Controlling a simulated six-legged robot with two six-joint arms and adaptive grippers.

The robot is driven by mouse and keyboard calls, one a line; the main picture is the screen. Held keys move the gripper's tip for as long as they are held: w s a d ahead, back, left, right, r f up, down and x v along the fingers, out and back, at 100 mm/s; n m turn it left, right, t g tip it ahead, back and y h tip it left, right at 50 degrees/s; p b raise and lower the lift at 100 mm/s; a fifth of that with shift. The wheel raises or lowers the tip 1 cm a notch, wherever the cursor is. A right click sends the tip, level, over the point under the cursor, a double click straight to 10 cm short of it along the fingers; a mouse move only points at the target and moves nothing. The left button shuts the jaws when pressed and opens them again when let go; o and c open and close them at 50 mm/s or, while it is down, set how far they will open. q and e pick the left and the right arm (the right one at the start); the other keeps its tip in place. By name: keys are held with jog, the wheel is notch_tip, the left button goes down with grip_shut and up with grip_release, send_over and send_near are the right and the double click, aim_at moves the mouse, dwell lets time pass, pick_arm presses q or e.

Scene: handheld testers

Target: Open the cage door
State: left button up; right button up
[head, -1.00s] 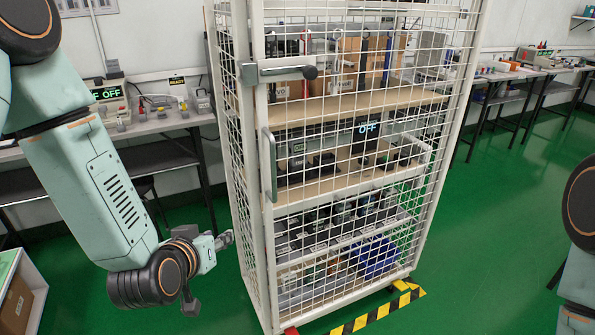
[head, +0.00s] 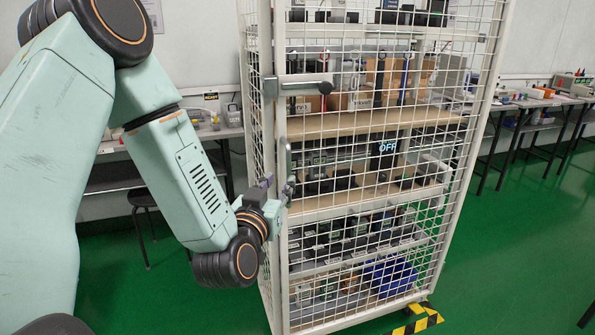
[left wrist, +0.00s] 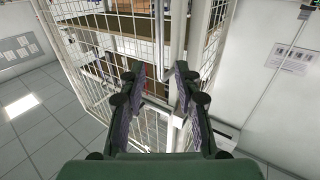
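The wire-mesh cage (head: 258,45) stands upright in the middle of the head view, and its door (head: 345,205) appears shut. A horizontal lever latch (head: 300,87) with a dark knob sits on the door's left edge. A grey vertical pull handle (head: 285,158) is below it. My left gripper (head: 277,188) is beside the lower end of that handle. In the left wrist view, my left gripper (left wrist: 158,75) is open, with pale cage posts (left wrist: 178,45) ahead between its fingers. I cannot tell whether it touches the handle. My right gripper is out of view.
Boxes and devices, including a display reading OFF (head: 388,148), stand on shelves inside the cage. Benches with equipment are at left and right (head: 550,100). A stool (head: 143,198) is at left. Striped floor tape (head: 425,318) lies by the cage; green floor at right is open.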

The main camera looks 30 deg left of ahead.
aim_at(288, 171)
pick_arm(q)
jog(key=x, duration=0.4)
jog(key=b+x, duration=0.1)
jog(key=x, duration=0.1)
jog(key=shift+f, duration=0.3)
jog(key=shift+w+a+r, duration=0.1)
jog(key=shift+w+a, duration=0.3)
jog(key=shift+w, duration=0.45)
jog(key=shift+w+d, duration=0.15)
jog(key=shift+d, duration=0.05)
jog(key=shift+a, duration=0.15)
jog(key=c, duration=0.4)
grip_shut()
